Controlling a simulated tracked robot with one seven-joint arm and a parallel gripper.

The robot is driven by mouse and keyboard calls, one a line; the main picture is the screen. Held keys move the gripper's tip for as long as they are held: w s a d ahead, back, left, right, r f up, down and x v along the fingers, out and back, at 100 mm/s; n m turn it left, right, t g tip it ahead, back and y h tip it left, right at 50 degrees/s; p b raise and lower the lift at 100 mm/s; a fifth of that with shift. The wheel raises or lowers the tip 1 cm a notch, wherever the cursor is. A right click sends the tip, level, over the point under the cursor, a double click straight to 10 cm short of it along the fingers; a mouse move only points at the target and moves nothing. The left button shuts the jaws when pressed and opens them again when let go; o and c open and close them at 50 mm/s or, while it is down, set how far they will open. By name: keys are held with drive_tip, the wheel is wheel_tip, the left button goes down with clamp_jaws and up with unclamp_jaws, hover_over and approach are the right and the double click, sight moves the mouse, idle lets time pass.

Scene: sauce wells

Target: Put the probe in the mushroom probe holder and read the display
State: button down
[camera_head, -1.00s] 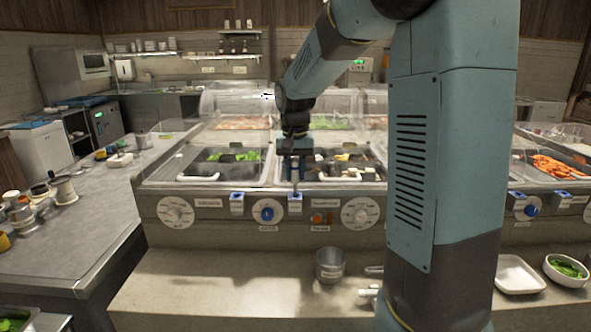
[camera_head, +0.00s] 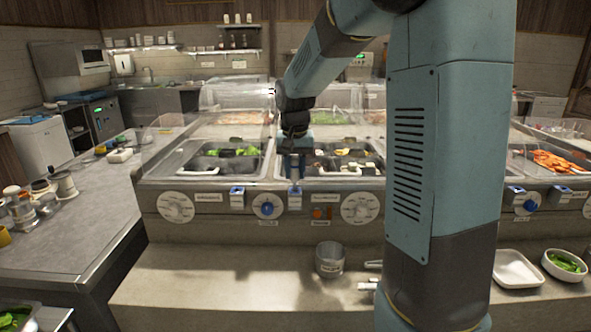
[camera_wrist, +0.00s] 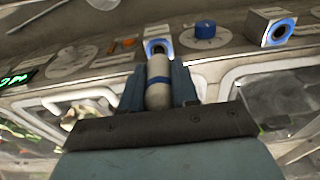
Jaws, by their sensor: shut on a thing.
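My gripper (camera_head: 294,168) is shut on the probe, in front of the middle sauce wells. In the wrist view the probe (camera_wrist: 158,88) is a pale grey cylinder with a blue band, between the fingers (camera_wrist: 158,90). Its far end lines up with a blue-rimmed holder (camera_wrist: 157,44); I cannot tell whether its tip is inside. In the head view this holder (camera_head: 295,199) is on the counter's front panel, just below the gripper. A second blue holder (camera_head: 237,198) is to its left. Labels are too small to read surely. A lit green display (camera_wrist: 14,79) is cut off at the left in the wrist view.
A blue knob (camera_head: 267,206) and white dials (camera_head: 176,207) are on the panel. Clear covers stand over the food wells. A metal pot (camera_head: 329,260), a white tray (camera_head: 518,270) and a bowl of greens (camera_head: 565,265) are on the lower ledge. The ledge's left part is clear.

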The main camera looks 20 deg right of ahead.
sight(295, 157)
drive_tip(key=shift+f, duration=1.25)
drive_tip(key=shift+r, duration=0.15)
idle(2.9)
drive_tip(key=shift+r, duration=3.6)
